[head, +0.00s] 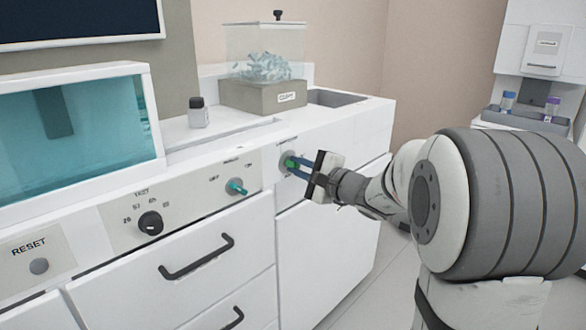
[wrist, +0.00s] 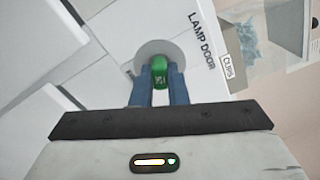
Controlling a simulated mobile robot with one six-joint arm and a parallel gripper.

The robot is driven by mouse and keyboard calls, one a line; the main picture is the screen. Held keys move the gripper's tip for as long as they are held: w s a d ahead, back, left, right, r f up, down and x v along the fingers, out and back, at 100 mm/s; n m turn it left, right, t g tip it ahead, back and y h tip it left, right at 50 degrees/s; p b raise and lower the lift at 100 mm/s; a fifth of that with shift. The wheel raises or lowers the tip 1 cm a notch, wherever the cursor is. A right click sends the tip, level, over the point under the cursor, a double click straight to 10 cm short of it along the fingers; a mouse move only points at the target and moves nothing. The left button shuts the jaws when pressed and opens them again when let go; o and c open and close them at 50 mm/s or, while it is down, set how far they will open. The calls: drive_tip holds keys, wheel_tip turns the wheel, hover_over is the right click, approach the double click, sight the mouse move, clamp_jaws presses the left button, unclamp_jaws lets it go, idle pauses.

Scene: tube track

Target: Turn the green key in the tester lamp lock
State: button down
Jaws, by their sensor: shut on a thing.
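The green key (wrist: 159,72) sits at the round grey lock (wrist: 150,48) beside the label "LAMP DOOR" in the wrist view. In the head view the green key (head: 291,163) shows at the lock (head: 284,158) on the white front panel. My gripper (head: 297,166) reaches it from the right, and its blue fingers are shut on the key's head. The wrist view shows my gripper (wrist: 159,85) with one finger on each side of the key. The key's shaft and the keyhole are hidden behind its head.
A teal-green switch (head: 236,187) and a black dial (head: 151,223) are on the panel to the left. A RESET button (head: 39,266) is farther left. Drawer handles (head: 197,257) stick out below. A clear bin (head: 264,52) stands on the counter above. Open floor lies below my arm.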

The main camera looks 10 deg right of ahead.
drive_tip(key=shift+n+b, duration=1.3)
drive_tip(key=shift+b, duration=1.1)
drive_tip(key=shift+n+b, duration=0.5)
drive_tip(key=shift+n, duration=0.3)
drive_tip(key=c, duration=1.3)
unclamp_jaws()
drive_tip(key=shift+c, duration=0.2)
